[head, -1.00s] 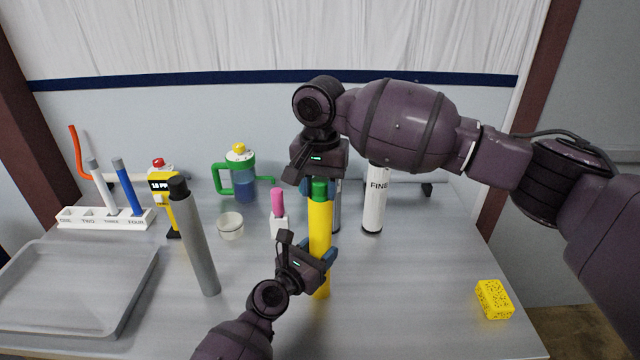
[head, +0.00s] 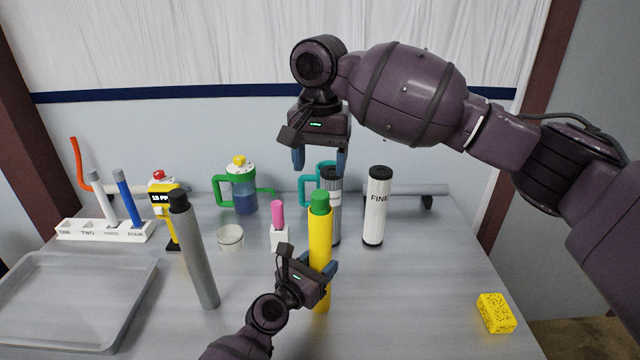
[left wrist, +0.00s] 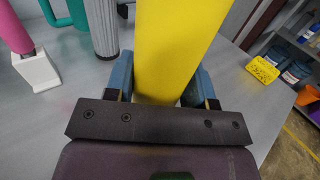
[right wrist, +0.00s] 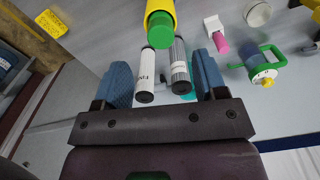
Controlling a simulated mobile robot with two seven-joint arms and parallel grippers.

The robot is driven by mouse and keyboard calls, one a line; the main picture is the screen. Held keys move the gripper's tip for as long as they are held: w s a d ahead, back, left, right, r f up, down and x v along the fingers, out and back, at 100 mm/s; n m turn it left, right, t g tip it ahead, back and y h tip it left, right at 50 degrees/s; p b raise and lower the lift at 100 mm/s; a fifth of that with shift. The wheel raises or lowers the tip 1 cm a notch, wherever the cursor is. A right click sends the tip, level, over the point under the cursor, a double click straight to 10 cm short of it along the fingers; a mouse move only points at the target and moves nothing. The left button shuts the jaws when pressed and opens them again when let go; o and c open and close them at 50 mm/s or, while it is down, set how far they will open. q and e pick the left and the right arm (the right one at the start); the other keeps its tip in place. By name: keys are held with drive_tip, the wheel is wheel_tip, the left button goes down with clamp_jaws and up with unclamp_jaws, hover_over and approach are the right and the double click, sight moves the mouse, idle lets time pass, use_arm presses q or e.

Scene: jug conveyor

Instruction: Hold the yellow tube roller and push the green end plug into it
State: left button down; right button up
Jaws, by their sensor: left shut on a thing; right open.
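The yellow tube roller (head: 320,240) stands upright on the table in the head view. My left gripper (head: 322,278) is shut on its lower part, and the left wrist view shows the yellow tube (left wrist: 175,45) between the fingers. The green end plug (head: 320,200) sits in the tube's top end, with its upper part showing above the rim. The right wrist view shows the plug's round green end (right wrist: 160,30) from above. My right gripper (head: 320,160) is open and empty, above the plug and apart from it.
Behind the tube stand a white FINE roller (head: 377,205) and a grey ribbed roller (head: 333,215). A pink-handled tool (head: 278,215), a white cup (head: 230,238), a green-handled jug (head: 243,190) and a grey roller (head: 197,255) are to the left. A yellow sponge (head: 496,312) lies right.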

sight(320, 195)
use_arm(q)
drive_tip(key=shift+s+f, duration=0.1)
drive_tip(key=shift+f, duration=0.25)
use_arm(e)
drive_tip(key=shift+r, duration=1.8)
use_arm(q)
drive_tip(key=c, duration=0.5)
unclamp_jaws()
drive_tip(key=shift+r, duration=0.1)
drive_tip(key=shift+c, duration=0.2)
drive_tip(key=shift+o, duration=0.7)
drive_tip(key=shift+r, duration=0.15)
drive_tip(key=v, duration=1.2)
